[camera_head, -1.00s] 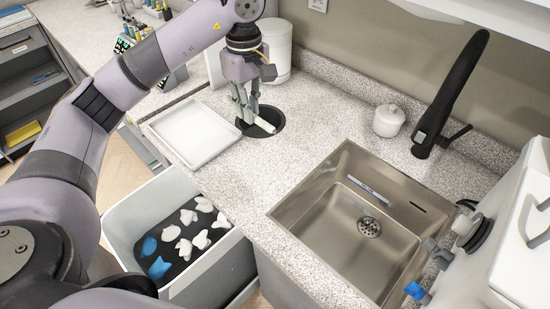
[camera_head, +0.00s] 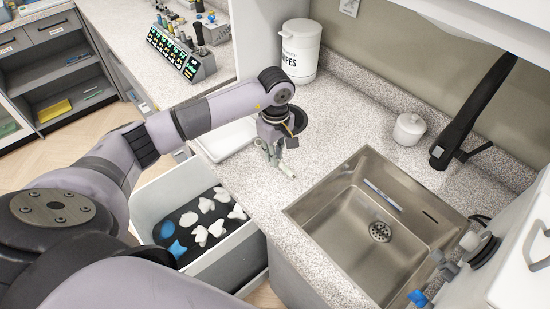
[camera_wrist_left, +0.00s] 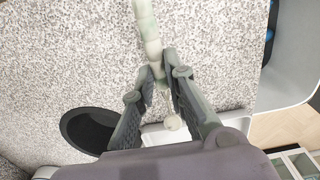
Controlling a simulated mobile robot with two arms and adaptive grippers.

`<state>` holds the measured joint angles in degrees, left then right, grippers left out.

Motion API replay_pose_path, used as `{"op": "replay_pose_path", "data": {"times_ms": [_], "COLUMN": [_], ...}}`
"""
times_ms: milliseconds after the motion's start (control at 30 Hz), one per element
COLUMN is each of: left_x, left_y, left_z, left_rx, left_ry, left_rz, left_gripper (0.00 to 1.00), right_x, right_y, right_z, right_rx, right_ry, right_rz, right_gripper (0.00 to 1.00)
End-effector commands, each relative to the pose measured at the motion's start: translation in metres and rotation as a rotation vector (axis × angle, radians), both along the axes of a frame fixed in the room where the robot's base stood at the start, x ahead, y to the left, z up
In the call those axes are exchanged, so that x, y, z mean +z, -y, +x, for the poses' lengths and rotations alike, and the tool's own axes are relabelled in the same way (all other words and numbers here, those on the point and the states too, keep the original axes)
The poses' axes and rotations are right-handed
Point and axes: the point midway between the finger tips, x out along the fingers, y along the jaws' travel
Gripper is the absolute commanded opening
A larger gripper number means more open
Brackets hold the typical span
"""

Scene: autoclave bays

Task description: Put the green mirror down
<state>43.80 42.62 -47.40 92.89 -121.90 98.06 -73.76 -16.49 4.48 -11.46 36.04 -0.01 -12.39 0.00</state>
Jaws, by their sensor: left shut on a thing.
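My left gripper (camera_head: 273,155) is over the speckled counter (camera_head: 345,105), between the white tray and the sink. It points down and is shut on a slim, pale green-grey rod, which I take for the green mirror (camera_head: 287,171). In the left wrist view the fingers of the left gripper (camera_wrist_left: 162,85) pinch the ridged green mirror (camera_wrist_left: 149,35). One end runs out of the top of that view, and a small round knob shows between the fingers. I cannot tell whether it touches the counter.
A steel sink (camera_head: 345,208) lies to the right. A white tray (camera_head: 236,133) and a round black opening (camera_wrist_left: 86,130) are near the gripper. An open drawer (camera_head: 155,197) with white and blue pieces is below left. A wipes tub (camera_head: 299,55) stands behind.

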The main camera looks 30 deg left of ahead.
Motion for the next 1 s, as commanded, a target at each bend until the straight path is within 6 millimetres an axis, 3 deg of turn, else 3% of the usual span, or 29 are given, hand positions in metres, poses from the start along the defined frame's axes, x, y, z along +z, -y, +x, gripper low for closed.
{"op": "replay_pose_path", "data": {"times_ms": [200,600,633,900,1000], "left_x": [-0.029,-0.037,-0.037,-0.035,-0.035], "left_y": [0.000,0.000,0.000,0.000,0.000], "left_z": [-0.001,0.000,0.000,0.000,0.000], "left_rx": [0.000,0.000,0.000,0.000,0.000], "left_ry": [-0.003,-0.001,-0.001,-0.001,-0.001], "left_rz": [-0.001,0.001,0.000,0.000,0.000], "left_gripper": [0.00,0.00,0.13,0.31,0.33], "right_x": [0.009,0.004,0.004,0.005,0.005], "right_y": [0.000,0.001,0.001,0.001,0.002], "right_z": [-0.013,-0.021,-0.021,-0.016,-0.016], "right_rx": [0.000,0.001,0.000,0.001,0.001], "right_ry": [-0.020,-0.033,-0.032,-0.026,-0.025], "right_rz": [-0.001,-0.002,-0.003,-0.003,-0.003], "right_gripper": [0.29,0.29,0.29,0.29,0.29]}}
